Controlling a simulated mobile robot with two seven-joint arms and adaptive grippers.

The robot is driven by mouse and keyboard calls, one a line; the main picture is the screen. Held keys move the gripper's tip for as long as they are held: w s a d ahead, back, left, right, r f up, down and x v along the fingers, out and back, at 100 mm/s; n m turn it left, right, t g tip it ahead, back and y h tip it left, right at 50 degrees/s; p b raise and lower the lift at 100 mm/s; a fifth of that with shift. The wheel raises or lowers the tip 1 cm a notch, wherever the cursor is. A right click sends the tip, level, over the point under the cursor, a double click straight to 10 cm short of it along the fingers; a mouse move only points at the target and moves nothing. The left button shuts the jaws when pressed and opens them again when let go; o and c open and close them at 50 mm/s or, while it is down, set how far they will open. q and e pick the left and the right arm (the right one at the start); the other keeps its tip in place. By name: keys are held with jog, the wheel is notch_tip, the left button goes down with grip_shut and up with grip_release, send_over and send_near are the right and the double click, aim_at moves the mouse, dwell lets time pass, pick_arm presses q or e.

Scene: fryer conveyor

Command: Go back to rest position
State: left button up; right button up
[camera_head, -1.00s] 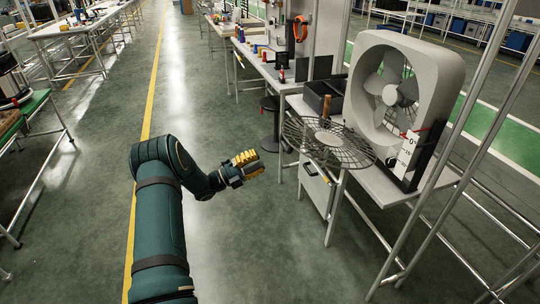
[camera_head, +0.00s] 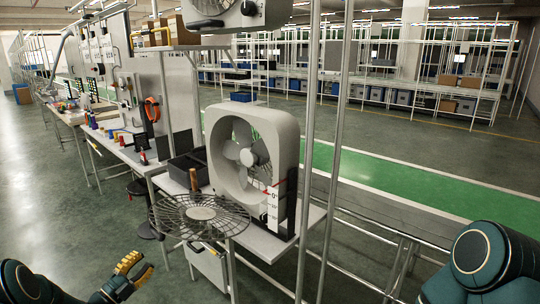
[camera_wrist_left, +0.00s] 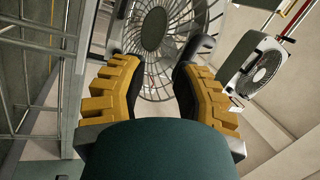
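My left gripper (camera_head: 134,275), with yellow fingers, is at the lower left of the head view, in front of the workbench and apart from it. In the left wrist view its two fingers (camera_wrist_left: 157,72) stand apart with nothing held between them. Beyond them is a round dark wire fan grille (camera_wrist_left: 152,35). In the head view the grille (camera_head: 232,218) lies at the near edge of the bench, right of the gripper and not touching it. My right arm shows at the lower right, but its gripper is out of view.
A large grey fan housing (camera_head: 223,128) stands on the bench (camera_head: 262,243), with a dark bin (camera_head: 180,166) beside it. Metal posts (camera_head: 335,150) rise right of the fan. Another fan hangs above. Open floor (camera_head: 50,200) lies to the left.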

pick_arm(q)
jog(key=s+d+f+n+g+y, duration=0.1)
jog(key=d+f+n+g+y, duration=0.2)
jog(key=d+f+n, duration=0.5)
jog(key=s+d+f+n+g+y, duration=0.2)
jog(key=d+f+n+g+y, duration=0.15)
jog(key=d+n, duration=0.45)
jog(key=s+d+f+n+g, duration=0.2)
jog(key=s+d+g, duration=0.3)
jog(key=s+d, duration=0.3)
jog(key=s+d+f+n+g, duration=0.3)
jog(key=s+d, duration=0.4)
jog(key=s, duration=0.8)
jog(key=shift+s+d+f+g+h, duration=0.4)
jog(key=shift+f+g, duration=0.3)
jog(key=shift+g, duration=0.55)
